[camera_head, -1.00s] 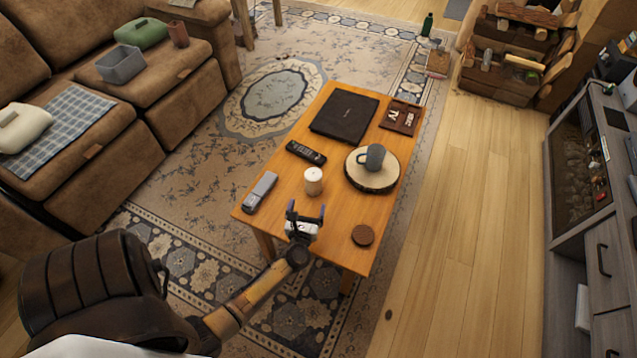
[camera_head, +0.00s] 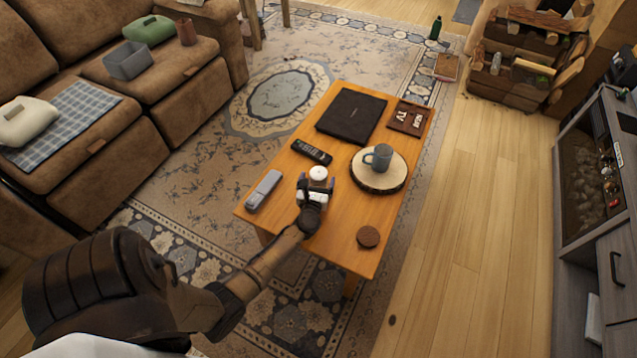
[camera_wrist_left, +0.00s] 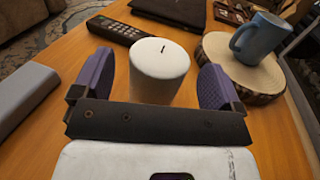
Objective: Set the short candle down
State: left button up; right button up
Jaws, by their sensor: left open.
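The short white candle (camera_head: 318,173) stands upright on the wooden coffee table (camera_head: 339,244), near its middle. My left gripper (camera_head: 317,186) is open at the near side of the candle, low over the table. In the left wrist view the candle (camera_wrist_left: 160,69) with its dark wick stands between and slightly beyond the two purple fingers of my left gripper (camera_wrist_left: 158,84). Gaps show between the candle and both fingers. The candle's base is partly hidden by the gripper body. My right gripper is not in view.
On the table, a grey case (camera_head: 263,189) and a remote (camera_head: 312,151) lie left of the candle. A mug (camera_head: 378,157) stands on a wood slice (camera_head: 370,184) to the right. A round coaster (camera_head: 368,237) lies nearer. A black laptop (camera_head: 351,116) and a tray (camera_head: 411,118) lie farther back.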

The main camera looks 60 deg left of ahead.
aim_at(320, 168)
pick_arm(q)
jog(key=shift+b+x, duration=0.3)
jog(key=shift+x, duration=1.3)
jog(key=shift+s+d, duration=0.1)
jog(key=shift+c, duration=1.3)
jog(key=c, duration=0.9)
jog(key=shift+c, duration=0.4)
jog(key=shift+r, duration=0.1)
